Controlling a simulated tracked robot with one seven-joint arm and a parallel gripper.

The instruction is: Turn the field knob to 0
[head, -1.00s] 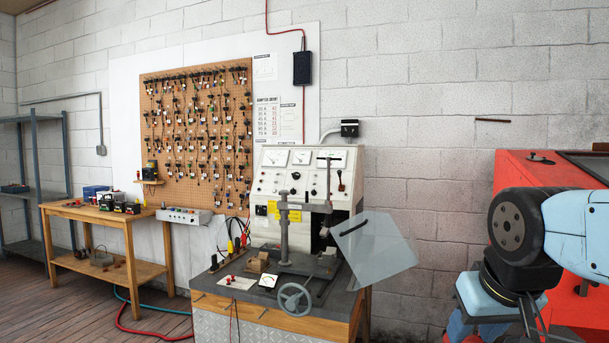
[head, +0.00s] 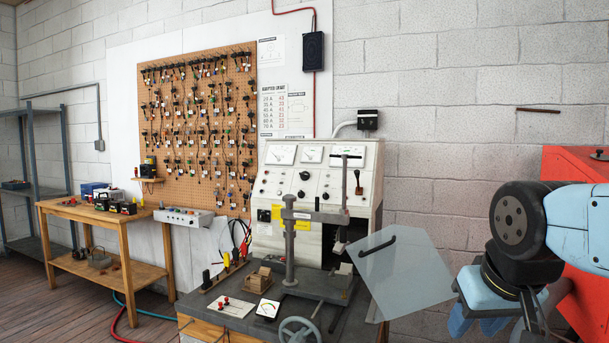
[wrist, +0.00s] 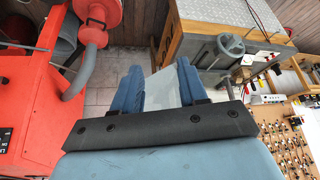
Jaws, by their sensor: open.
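The test bench panel (head: 275,186) is cream-coloured, with dial meters along its top and small dark knobs below. A larger black knob (head: 305,176) sits near the panel's middle. The labels are too small to read, so I cannot tell which knob is the field knob or where it points. My gripper (head: 477,326) is at the lower right in the head view, well to the right of the bench and apart from the panel. In the wrist view my gripper (wrist: 158,88) has its two blue fingers spread, with nothing gripped between them.
A tilted clear shield (head: 395,280) and a grey clamp post (head: 290,240) stand in front of the panel. A handwheel (head: 298,331) is at the bench's front. A red machine (head: 580,170) is at the right. A wooden table (head: 60,206) stands left.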

